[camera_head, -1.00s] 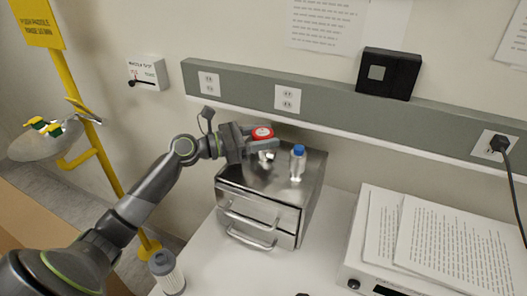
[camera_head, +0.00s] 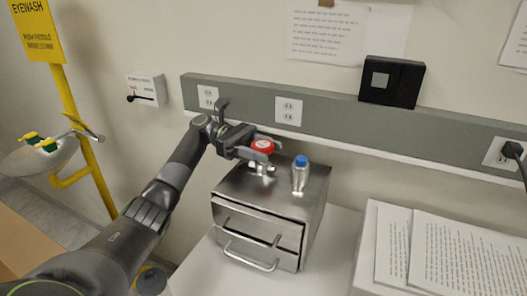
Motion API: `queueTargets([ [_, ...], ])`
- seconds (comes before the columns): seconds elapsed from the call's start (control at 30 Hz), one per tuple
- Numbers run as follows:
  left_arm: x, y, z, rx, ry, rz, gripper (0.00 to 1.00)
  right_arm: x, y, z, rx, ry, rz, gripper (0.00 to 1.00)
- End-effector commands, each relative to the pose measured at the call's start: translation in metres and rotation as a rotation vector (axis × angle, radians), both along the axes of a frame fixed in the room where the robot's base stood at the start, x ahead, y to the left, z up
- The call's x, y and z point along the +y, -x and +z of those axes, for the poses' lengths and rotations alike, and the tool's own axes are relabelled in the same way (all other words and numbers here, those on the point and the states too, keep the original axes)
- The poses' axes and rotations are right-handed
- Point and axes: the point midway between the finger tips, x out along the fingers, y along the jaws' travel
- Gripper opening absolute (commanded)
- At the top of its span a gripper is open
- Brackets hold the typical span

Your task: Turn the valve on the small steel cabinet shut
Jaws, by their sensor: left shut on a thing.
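The small steel cabinet (camera_head: 258,222) stands on the white bench, with two drawer fronts and bar handles facing me. On its top is a valve with a round red knob (camera_head: 263,146) on a metal stem. My left gripper (camera_head: 262,148) comes in from the left and is shut on the red knob, a finger on either side of it. The knob's lower body is partly hidden by the finger. My right gripper is not in view.
A blue-capped metal bottle-shaped part (camera_head: 300,175) stands on the cabinet top, close to the right of the knob. Papers (camera_head: 460,255) lie at the right. A grey rail with outlets (camera_head: 289,110) runs along the wall behind. A yellow eyewash station (camera_head: 90,170) is at the left.

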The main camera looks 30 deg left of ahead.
Motion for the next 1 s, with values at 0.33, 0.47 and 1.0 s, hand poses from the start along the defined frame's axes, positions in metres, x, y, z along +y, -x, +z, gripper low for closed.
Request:
queueTargets([
  [0.33,-0.0001,0.0,-0.0006,0.002,-0.002,-0.13,0.26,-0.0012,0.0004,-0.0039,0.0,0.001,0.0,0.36],
  [0.47,0.0002,0.0002,-0.0008,0.003,-0.002,-0.145,0.26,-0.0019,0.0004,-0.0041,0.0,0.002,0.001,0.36],
  [1.0,0.0001,0.0005,-0.0011,0.002,-0.003,-0.15,0.65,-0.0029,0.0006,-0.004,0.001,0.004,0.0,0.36],
])
